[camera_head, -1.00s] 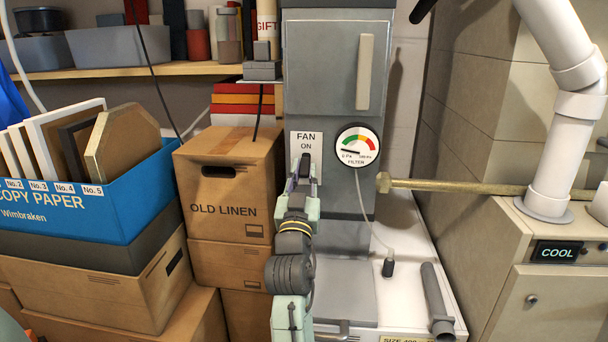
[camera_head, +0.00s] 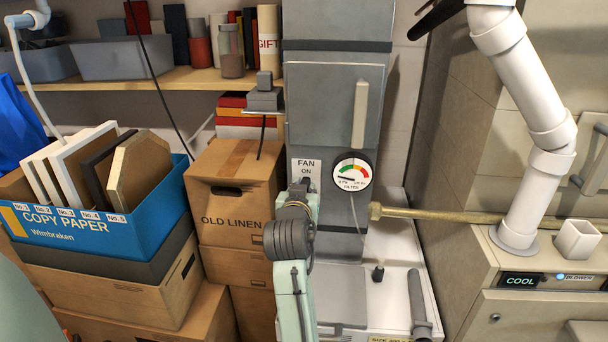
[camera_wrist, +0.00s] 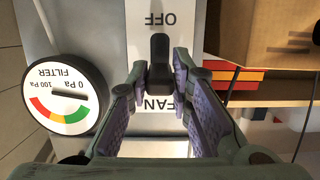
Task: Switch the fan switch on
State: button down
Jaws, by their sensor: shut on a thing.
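The fan switch is a black lever (camera_wrist: 160,48) on a white plate (camera_wrist: 142,14), upside down in the wrist view. FAN and OFF are readable there, with the lever between them. In the head view the plate (camera_head: 306,166) shows FAN and ON on the grey cabinet's front. My gripper (camera_wrist: 160,66) is shut on the lever, one finger on each side. It also shows in the head view (camera_head: 304,187), just below ON, where it hides the lever and lower plate. I cannot tell the lever's exact tilt.
A round filter gauge (camera_head: 352,172) is close beside the plate. The OLD LINEN box (camera_head: 231,222) stands left of my arm. A brass pipe (camera_head: 440,215) runs to the right. A panel (camera_head: 540,280) at lower right reads COOL and BLOWER, with a blue light by BLOWER.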

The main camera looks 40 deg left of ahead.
jog(key=g+h, duration=0.1)
jog(key=r+g, duration=0.1)
jog(key=r+g+h, duration=0.1)
jog(key=g, duration=0.1)
jog(key=shift+w+a+h, duration=0.15)
jog(key=shift+w+h, duration=0.1)
jog(key=shift+h, duration=0.05)
dwell(0.5)
jog(key=c, duration=1.4)
grip_release()
jog(key=shift+c, duration=0.2)
jog(key=v, duration=0.7)
jog(key=shift+r, duration=0.2)
